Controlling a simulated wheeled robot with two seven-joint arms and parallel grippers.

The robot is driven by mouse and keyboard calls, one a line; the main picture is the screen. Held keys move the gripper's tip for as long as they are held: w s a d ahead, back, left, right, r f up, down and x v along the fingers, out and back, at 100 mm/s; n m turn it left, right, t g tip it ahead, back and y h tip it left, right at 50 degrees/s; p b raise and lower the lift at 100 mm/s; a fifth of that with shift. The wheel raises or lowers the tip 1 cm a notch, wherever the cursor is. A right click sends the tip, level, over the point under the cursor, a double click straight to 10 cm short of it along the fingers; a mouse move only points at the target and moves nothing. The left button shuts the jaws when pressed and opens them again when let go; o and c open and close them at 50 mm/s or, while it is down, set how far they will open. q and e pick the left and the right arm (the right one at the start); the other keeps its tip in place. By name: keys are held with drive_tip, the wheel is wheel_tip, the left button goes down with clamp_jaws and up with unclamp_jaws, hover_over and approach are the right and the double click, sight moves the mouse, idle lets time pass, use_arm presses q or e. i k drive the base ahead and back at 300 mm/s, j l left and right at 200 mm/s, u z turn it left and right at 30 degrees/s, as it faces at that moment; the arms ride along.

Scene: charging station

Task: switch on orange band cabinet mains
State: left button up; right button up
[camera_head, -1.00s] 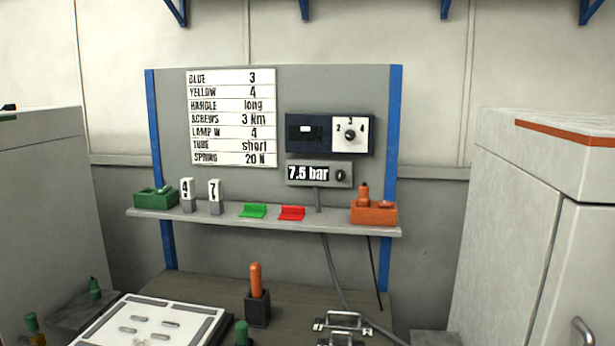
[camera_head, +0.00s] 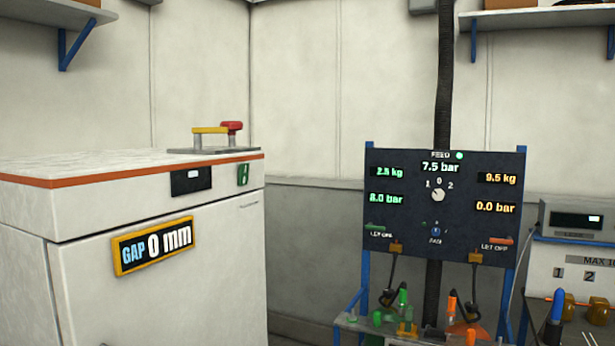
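The cabinet with the orange band (camera_head: 150,172) stands at the left, its door facing me. On its upper front are a small black panel (camera_head: 191,180) with a white window and a small dark green part (camera_head: 243,175) that looks like a switch; its position is too small to tell. On its top, a grey plate carries a yellow bar (camera_head: 210,130) and a red knob (camera_head: 233,127). A yellow-framed sign (camera_head: 154,245) on the door reads "GAP 0 mm". Neither of my grippers is in view.
A dark gauge panel (camera_head: 438,215) on blue posts stands right of the cabinet, above a shelf with green and orange bottle-like items. A grey instrument (camera_head: 577,222) and a bench are at the far right. Wall shelves hang above. Bare wall lies between cabinet and panel.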

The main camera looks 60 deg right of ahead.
sight(243, 174)
drive_tip(key=z, duration=1.85)
